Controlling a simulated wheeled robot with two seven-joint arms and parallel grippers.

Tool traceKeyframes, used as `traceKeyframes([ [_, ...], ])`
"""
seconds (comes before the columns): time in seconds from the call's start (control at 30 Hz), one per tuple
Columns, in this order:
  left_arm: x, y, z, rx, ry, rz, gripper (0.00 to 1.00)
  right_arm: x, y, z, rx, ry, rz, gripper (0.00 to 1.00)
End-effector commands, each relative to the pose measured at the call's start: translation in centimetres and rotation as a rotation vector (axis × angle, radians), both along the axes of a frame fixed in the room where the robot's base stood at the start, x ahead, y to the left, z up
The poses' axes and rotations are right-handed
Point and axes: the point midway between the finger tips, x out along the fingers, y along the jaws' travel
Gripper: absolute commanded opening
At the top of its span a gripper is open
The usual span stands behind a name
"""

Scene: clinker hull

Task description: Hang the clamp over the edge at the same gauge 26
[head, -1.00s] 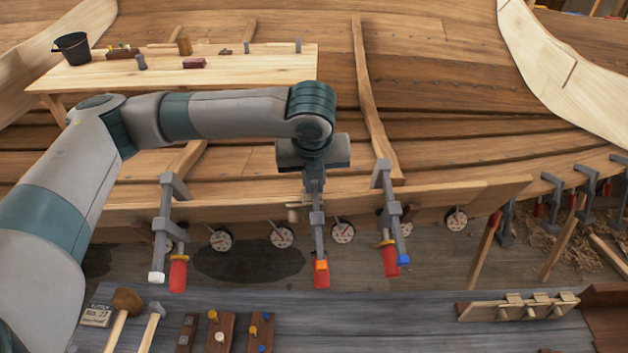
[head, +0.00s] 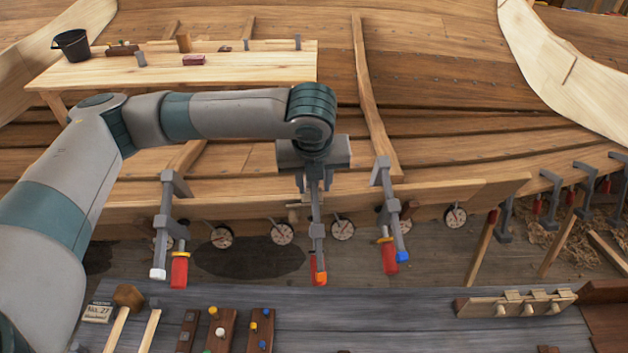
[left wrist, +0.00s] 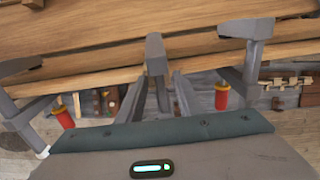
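A grey clamp with a red handle and an orange tip (head: 317,230) hangs at the plank edge, between two dial gauges (head: 282,234) (head: 342,227). My left gripper (head: 314,188) is just above it, fingers spread to either side of its upper part. In the left wrist view the clamp's top (left wrist: 156,58) stands between the two open fingers (left wrist: 160,95), with gaps beside it. Similar clamps hang to the left, white-tipped (head: 163,230), and to the right, blue-tipped (head: 388,215). The gauge numbers are too small to read. My right gripper is not in view.
A grey bench (head: 400,315) in front holds mallets, peg blocks, a card reading No. 27 (head: 97,313) and a pegged rack (head: 515,305). A wooden table (head: 230,70) with a bucket (head: 72,45) stands behind. More clamps (head: 548,192) hang at far right.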

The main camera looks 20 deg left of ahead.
Motion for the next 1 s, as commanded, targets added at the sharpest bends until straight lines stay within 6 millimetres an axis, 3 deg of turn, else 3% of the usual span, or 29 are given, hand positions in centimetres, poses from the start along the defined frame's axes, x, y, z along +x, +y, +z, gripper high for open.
traceKeyframes([
  [0.27,-0.1,0.0,0.0,0.000,0.002,0.000,0.33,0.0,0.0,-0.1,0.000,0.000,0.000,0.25],
  [0.47,-0.4,-0.2,1.4,0.000,-0.002,0.000,0.33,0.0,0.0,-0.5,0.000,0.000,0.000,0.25],
  [0.67,-1.4,-0.4,4.2,-0.001,-0.004,-0.002,0.33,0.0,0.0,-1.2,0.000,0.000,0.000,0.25],
  [1.0,-3.6,-1.0,10.7,0.000,-0.006,-0.002,0.33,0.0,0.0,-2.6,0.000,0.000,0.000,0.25],
])
